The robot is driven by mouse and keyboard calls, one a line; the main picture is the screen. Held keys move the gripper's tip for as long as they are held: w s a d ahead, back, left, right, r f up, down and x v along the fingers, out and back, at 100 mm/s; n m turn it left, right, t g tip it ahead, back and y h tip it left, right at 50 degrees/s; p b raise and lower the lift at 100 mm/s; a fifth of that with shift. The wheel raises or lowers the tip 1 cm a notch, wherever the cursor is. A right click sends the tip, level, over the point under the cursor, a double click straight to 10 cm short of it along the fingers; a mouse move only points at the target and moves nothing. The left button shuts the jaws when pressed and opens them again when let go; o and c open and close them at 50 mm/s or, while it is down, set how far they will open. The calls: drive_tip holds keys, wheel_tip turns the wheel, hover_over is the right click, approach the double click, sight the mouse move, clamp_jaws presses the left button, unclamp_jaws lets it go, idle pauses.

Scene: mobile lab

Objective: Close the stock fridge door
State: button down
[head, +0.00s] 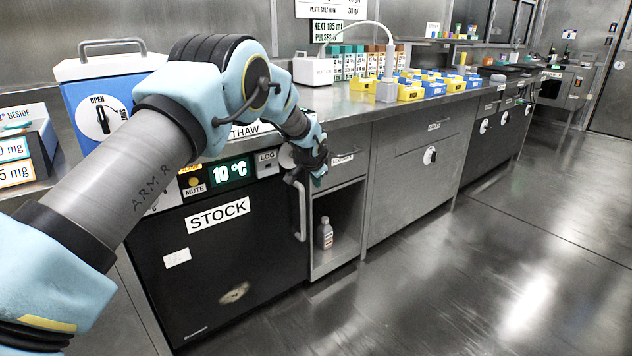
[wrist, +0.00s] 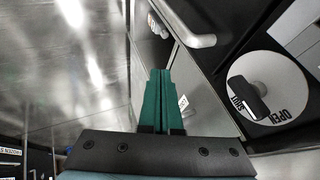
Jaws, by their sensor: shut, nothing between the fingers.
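The stock fridge has a black door (head: 228,268) with a white STOCK label, below a panel whose display reads 10 °C. The door looks flush or nearly flush with the cabinet front; I cannot tell whether a small gap is left. Its pale bar handle (head: 300,212) stands upright at the right edge, and shows in the wrist view (wrist: 192,38). My gripper (head: 318,180) is in front of the counter, right of the handle's top and apart from it. Its green fingers (wrist: 160,98) are shut and empty. A white dial (wrist: 268,90) marked OPEN and SHUT is at the right of the wrist view.
An open niche right of the fridge holds a small bottle (head: 325,233). Grey drawers and cabinets (head: 415,190) continue to the right. The counter carries yellow and blue bins (head: 410,92). A blue box (head: 88,95) stands behind my arm. The floor (head: 470,270) is clear.

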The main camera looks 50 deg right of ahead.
drive_tip(key=v, duration=0.9)
drive_tip(key=w+a+r+n+y, duration=0.1)
drive_tip(key=w+a+n, duration=0.25)
drive_tip(key=a, duration=0.75)
drive_tip(key=w+a+r+n+y, duration=0.15)
drive_tip(key=w+a, duration=0.35)
drive_tip(key=a, duration=0.6)
drive_tip(key=w+a+r+n+y, duration=0.1)
drive_tip(key=w+a+n, duration=0.25)
drive_tip(key=a, duration=0.65)
drive_tip(key=s+a+n+g+y, duration=0.1)
drive_tip(key=s+a+n+y, duration=0.2)
drive_tip(key=a, duration=1.5)
drive_tip(key=s+a+n+g, duration=0.2)
drive_tip(key=s+a+n, duration=0.5)
drive_tip(key=s+a, duration=0.7)
wheel_tip(320, 180, up, 18)
drive_tip(key=w+a+p, duration=0.1)
drive_tip(key=p, duration=1.7)
drive_tip(key=shift+w+h+p, duration=0.35)
drive_tip(key=shift+w+p, duration=0.05)
